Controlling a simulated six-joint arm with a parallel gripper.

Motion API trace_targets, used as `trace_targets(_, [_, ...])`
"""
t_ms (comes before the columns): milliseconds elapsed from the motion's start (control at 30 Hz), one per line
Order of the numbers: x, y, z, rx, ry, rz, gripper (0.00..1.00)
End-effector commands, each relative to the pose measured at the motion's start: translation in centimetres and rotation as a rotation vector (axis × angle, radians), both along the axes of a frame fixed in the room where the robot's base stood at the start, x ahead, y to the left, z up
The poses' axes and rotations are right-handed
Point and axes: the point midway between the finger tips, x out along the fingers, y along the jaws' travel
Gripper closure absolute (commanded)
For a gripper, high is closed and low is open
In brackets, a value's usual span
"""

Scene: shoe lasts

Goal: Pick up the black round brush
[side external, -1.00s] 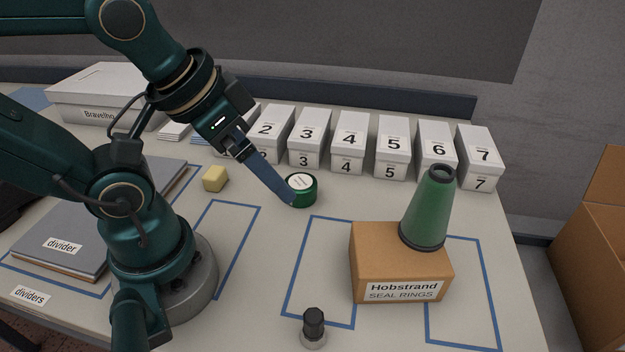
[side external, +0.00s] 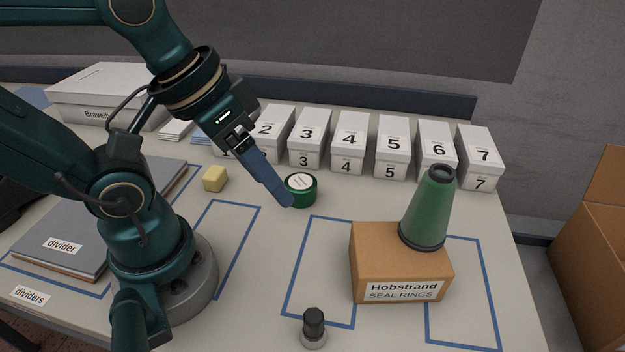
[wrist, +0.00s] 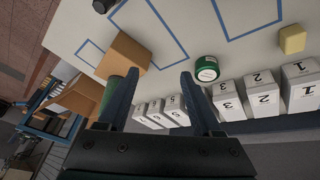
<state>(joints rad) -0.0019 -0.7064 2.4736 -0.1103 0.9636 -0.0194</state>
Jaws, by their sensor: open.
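The black round brush (side external: 314,318) looks like a small black knob on a pale round base. It stands upright on the table at the front in the side view. A dark round thing cut by the top left edge of the wrist view (wrist: 103,5) appears to be it. My gripper (side external: 286,202) is open and empty, well behind the brush, with its fingers slanting down beside a green tin. In the wrist view my gripper's two fingers (wrist: 160,76) stand wide apart with nothing held between them.
The green round tin (side external: 301,191) is close to my fingertips. A brown box (side external: 385,262) with a green cone (side external: 429,210) on it stands right of the brush. Numbered white boxes (side external: 349,143) line the back. The table around the brush is clear.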

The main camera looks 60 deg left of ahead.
Motion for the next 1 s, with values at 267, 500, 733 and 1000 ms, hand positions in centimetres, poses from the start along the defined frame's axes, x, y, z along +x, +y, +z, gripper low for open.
trace_targets(267, [-0.2, -3.6, -2.1, -0.253, 0.386, 0.131, 0.34])
trace_targets(500, [0.4, -6.2, -3.9, -0.468, 0.738, 0.292, 0.34])
trace_targets(733, [1.6, -7.8, -6.3, -0.650, 1.049, 0.475, 0.34])
trace_targets(1000, [2.0, -8.4, -9.8, -0.786, 1.332, 0.669, 0.34])
